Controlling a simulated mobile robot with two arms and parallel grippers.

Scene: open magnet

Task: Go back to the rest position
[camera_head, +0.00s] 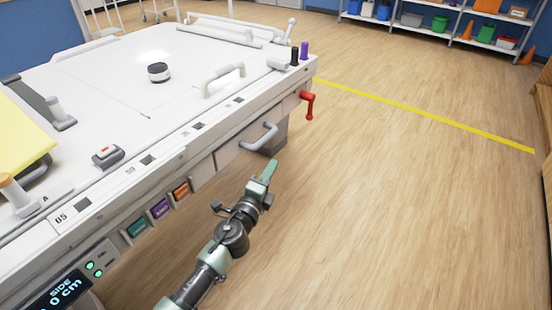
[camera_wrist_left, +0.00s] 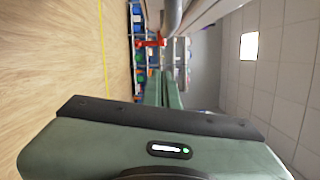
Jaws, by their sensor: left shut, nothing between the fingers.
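My left gripper (camera_head: 268,172) is shut and empty, beside the front side of a large white table (camera_head: 120,95). It is just below and apart from a grey curved handle (camera_head: 262,138) on a grey drawer-like front. In the left wrist view its green fingers (camera_wrist_left: 163,90) lie together with nothing between them. My right gripper is not in view.
A red crank handle (camera_head: 308,104) sticks out at the table's far corner. A round black-and-white piece (camera_head: 159,72) and a yellow panel (camera_head: 20,140) are on top. Wooden floor to the right is clear, with a yellow line (camera_head: 430,115). Shelves (camera_head: 440,20) stand behind.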

